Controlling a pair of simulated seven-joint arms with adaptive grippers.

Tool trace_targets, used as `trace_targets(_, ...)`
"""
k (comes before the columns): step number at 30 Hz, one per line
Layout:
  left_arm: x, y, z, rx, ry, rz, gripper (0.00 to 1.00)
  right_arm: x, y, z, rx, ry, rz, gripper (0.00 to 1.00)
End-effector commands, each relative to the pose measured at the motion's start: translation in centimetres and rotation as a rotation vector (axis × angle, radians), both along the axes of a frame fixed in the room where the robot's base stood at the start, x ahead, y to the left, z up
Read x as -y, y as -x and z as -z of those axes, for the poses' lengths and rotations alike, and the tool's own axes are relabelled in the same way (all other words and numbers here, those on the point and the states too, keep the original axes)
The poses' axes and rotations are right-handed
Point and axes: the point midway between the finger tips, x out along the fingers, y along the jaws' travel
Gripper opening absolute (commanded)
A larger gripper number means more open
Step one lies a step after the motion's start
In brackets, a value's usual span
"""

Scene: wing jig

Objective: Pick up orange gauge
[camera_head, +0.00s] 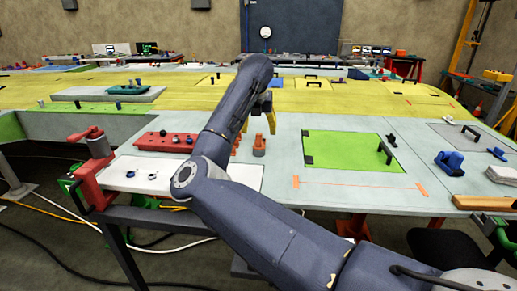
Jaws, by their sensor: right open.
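A small orange block-like piece (259,147), which looks like the orange gauge, stands on the grey bench just right of my right forearm. My right gripper (268,118) hangs from the end of my right arm, above and slightly beyond the orange piece in the picture. It is open, and its fingers are small and partly hidden by the arm. I see no contact between the gripper and the orange piece. My left gripper is not in view.
A red block with knobs (165,141) and a white plate (140,174) lie left of my arm. A red clamp (93,160) stands at the bench's left corner. Bare bench surrounds the orange piece's right side.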

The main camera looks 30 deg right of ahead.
Motion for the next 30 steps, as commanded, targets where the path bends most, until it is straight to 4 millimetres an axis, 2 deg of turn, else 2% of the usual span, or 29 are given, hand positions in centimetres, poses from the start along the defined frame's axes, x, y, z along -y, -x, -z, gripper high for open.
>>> trace_targets(3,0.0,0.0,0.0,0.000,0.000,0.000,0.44,0.5,-0.6,2.1,-0.004,0.001,-0.001,0.69)
trace_targets(9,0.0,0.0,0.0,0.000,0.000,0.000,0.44,1.1,-1.3,4.2,-0.003,0.002,-0.002,0.69)
trace_targets(17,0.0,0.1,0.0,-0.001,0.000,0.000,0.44,1.4,-1.7,5.2,-0.001,0.001,-0.001,0.69)
trace_targets(30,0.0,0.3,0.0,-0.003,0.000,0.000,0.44,2.2,-3.0,9.5,-0.002,0.002,-0.002,0.69)
